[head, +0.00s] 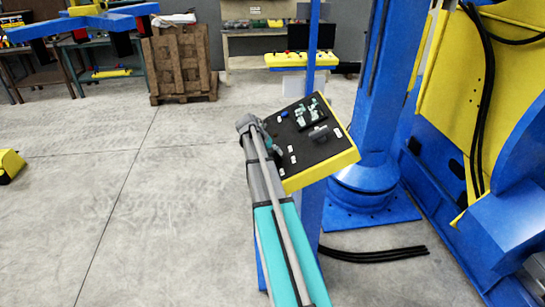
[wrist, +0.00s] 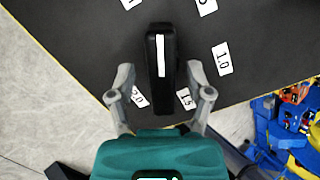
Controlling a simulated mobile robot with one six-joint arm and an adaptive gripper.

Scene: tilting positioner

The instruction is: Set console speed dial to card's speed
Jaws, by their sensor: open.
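The speed dial (wrist: 160,85) is a black upright bar knob with a white pointer line on the black console panel (wrist: 75,45). Around it are white labels, including 1.0 (wrist: 222,58), 1.5 (wrist: 186,98) and one partly hidden by a finger that seems to read 2.0 (wrist: 139,97). The pointer line is at the knob's top end in the wrist view. My gripper (wrist: 160,78) is open, with one finger on each side of the dial and gaps between. In the head view, the console (head: 325,170) has yellow sides, and my gripper is at its left edge. I cannot make out a speed card.
The console panel also bears a blue knob (head: 284,114), green parts (head: 310,113) and a grey handle (head: 318,133). A blue column (head: 370,120) and yellow-blue machine stand at right. A yellow box with a red button (head: 300,60) is behind. The floor at left is mostly clear.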

